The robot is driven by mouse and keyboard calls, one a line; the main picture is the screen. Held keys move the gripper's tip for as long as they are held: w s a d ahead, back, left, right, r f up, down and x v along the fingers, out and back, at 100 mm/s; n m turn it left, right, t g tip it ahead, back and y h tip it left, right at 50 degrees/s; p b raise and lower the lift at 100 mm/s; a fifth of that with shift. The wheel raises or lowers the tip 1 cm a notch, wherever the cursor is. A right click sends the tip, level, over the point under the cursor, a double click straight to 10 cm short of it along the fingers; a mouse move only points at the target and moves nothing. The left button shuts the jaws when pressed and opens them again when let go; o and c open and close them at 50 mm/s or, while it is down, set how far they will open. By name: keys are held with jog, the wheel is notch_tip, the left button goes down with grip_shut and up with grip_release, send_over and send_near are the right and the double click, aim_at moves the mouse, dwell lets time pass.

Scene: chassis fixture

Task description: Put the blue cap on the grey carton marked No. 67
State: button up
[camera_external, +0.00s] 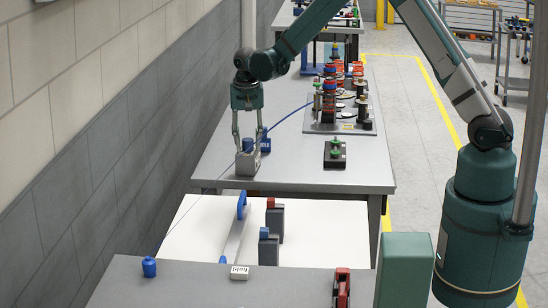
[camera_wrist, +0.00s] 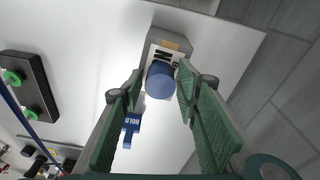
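The grey carton (camera_external: 247,167) stands on the grey table by the wall. In the wrist view the carton (camera_wrist: 165,40) shows a tan patch and a dark marking, only partly legible; I cannot read its number. The blue cap (camera_external: 248,145) is at the carton's top, and the wrist view shows the cap (camera_wrist: 160,83) from above, between my fingertips. My gripper (camera_external: 248,146) points down over the carton. Its fingers (camera_wrist: 160,75) stand either side of the cap, with narrow gaps visible. I cannot tell whether the cap is fully seated.
A blue piece marked HOLD (camera_wrist: 132,125) lies close to the carton. A dark block with a green knob (camera_external: 335,152) and a board of spools (camera_external: 340,127) stand to the right. On nearer surfaces are a blue cap-like piece (camera_external: 149,267) and dark bottles (camera_external: 269,247).

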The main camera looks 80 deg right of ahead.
aim_at(247, 141)
jog(key=shift+o, duration=0.2)
jog(key=shift+r, duration=0.2)
notch_tip(247, 141, up, 12)
jog(key=a, duration=0.1)
jog(key=shift+a, duration=0.25)
dwell(0.6)
dwell(0.5)
jog(key=s+a+r+n+t, duration=0.1)
jog(key=s+a+r+n, duration=0.15)
jog(key=a+r, duration=0.5)
jog(key=s+a+r+n+t, duration=0.15)
jog(key=s+a+r, duration=0.25)
jog(key=a, duration=0.6)
jog(key=s+a+r+n+t, duration=0.1)
jog(key=s+a+r+n, duration=0.25)
jog(key=a+r, duration=0.4)
jog(key=s+a+f+n+t, duration=0.1)
jog(key=s+a+n, duration=0.3)
jog(key=s+a, duration=0.7)
jog(key=s+a+f+n+t+y, duration=0.1)
jog(key=s+a+n, duration=0.3)
jog(key=s+a, duration=0.7)
jog(key=shift+a+f+t, duration=0.25)
jog(key=shift+t, duration=0.6)
